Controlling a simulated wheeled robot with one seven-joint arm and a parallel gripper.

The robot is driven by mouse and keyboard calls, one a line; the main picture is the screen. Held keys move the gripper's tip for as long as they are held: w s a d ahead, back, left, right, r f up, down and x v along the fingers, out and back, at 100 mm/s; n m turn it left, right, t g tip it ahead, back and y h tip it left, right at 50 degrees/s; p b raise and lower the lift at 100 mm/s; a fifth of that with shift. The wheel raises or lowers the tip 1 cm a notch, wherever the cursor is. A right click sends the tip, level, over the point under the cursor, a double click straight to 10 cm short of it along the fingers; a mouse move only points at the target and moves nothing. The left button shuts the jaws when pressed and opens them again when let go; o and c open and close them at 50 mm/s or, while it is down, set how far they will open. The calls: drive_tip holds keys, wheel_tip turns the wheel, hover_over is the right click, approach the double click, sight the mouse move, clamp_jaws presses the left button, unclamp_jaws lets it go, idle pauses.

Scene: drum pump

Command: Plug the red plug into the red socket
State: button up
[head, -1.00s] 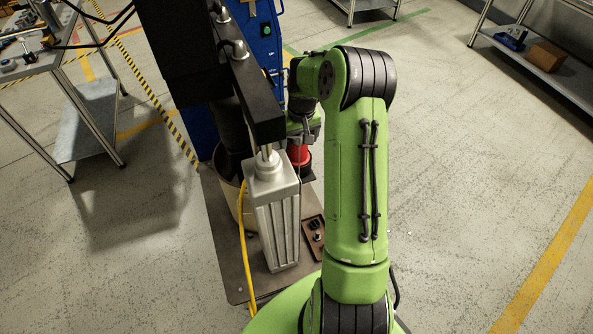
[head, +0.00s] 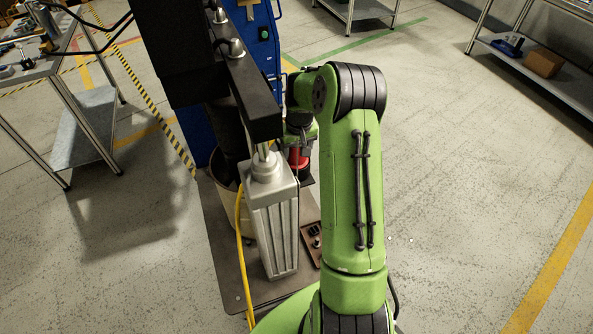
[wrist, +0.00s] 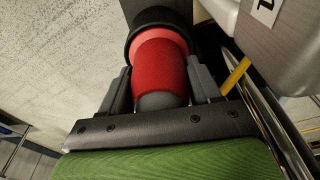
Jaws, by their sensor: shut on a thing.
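The red plug (wrist: 160,68) is a red cylinder with a dark grey end, between the two grey fingers of my gripper (wrist: 160,82). The gripper is shut on it. The plug's far end meets a lighter red ring inside a black round collar (wrist: 158,22), which looks like the red socket. I cannot tell how deep the plug sits in it. In the head view the red plug (head: 298,158) shows as a small red patch left of my green arm, above a black part. The arm and wrist hide much of the gripper and socket there.
A grey ribbed metal body (head: 272,235) with a yellow cable (head: 241,250) stands close left of the plug on a brown base plate (head: 222,262). A black beam (head: 245,90) hangs above it. The floor on the right is open.

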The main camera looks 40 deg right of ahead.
drive_tip(key=shift+r+p, duration=0.7)
drive_tip(key=shift+p, duration=0.05)
drive_tip(key=shift+r+p, duration=2.05)
drive_tip(key=shift+r, duration=0.95)
drive_tip(key=shift+d+f, duration=0.1)
